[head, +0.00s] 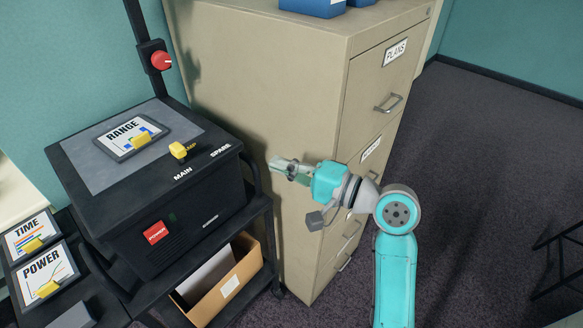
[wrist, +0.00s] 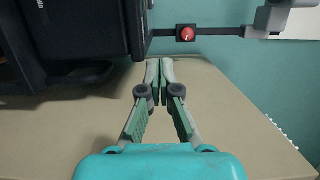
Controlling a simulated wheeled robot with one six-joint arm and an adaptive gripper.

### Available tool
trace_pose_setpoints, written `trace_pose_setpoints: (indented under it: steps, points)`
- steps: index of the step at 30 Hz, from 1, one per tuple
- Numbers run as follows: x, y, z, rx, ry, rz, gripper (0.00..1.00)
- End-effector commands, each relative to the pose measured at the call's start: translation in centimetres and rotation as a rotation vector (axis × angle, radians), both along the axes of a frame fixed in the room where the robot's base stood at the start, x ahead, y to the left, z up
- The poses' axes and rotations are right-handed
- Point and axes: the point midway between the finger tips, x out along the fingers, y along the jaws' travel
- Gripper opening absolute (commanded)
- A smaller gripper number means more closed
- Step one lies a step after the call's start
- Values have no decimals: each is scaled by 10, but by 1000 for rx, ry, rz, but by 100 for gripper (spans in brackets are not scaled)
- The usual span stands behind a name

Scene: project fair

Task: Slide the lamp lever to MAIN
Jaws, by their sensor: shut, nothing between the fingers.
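The lamp lever (head: 178,150) is a yellow knob on the top of a black projector (head: 185,225), near its right front edge. White labels MAIN (head: 183,173) and SPARE (head: 220,151) lie in front of it, MAIN to the left and SPARE to the right. The knob partly covers a yellow label behind it. The lever stands roughly between the two labels; its exact setting is hard to tell. My gripper (head: 277,164) is shut and empty, well to the right of the lever, in front of the cabinet. In the wrist view its fingertips (wrist: 160,66) meet; the lever is not seen there.
A beige filing cabinet (head: 260,100) stands close behind and right of the projector. A black post with a red knob (head: 162,60) rises at the projector's back. A cardboard box (head: 225,285) sits below.

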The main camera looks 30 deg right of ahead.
Motion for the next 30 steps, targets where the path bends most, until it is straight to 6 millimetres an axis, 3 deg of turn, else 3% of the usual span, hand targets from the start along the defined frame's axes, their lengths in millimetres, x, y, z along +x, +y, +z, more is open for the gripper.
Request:
trace_pose_setpoints:
  steps: [7,24,30]
  points:
    - [-15,-10,0,-2,-1,-1,0]
    - [-17,-10,0,-1,-1,0,0]
    - [-18,-7,-21,-7,6,-44,0]
